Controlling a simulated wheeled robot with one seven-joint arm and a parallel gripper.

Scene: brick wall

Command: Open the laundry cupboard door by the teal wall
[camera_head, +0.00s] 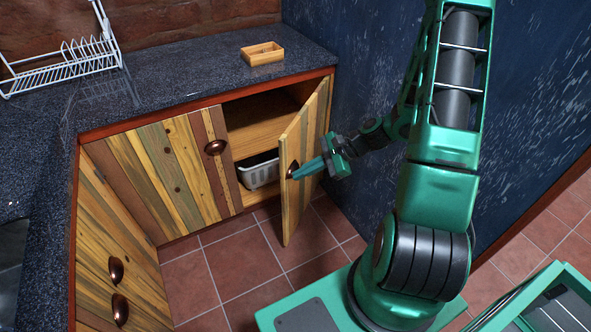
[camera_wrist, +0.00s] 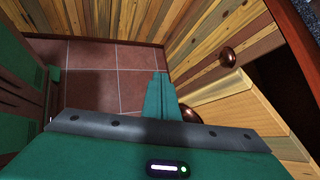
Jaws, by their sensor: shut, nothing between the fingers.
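The right-hand cupboard door (camera_head: 312,135), of striped wood, stands partly open. Its hinged side is by the dark blue, pale-flecked wall (camera_head: 347,70). A brown cup-shaped handle (camera_head: 292,169) is on its outer face. My teal gripper (camera_head: 299,174) is shut and empty, with its fingertips at this handle. I cannot tell whether they touch. In the wrist view my shut fingers (camera_wrist: 159,82) point forward, with the handle (camera_wrist: 188,114) partly hidden beside them. Inside the cupboard, a shelf (camera_head: 262,123) and a pale basket (camera_head: 262,172) show.
The left cupboard door (camera_head: 160,170) is closed, its handle (camera_head: 216,146) near the opening. A dish rack (camera_head: 65,68) and a wooden tray (camera_head: 262,54) are on the dark counter (camera_head: 185,77). Tiled floor (camera_head: 240,262) before the cupboard is clear.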

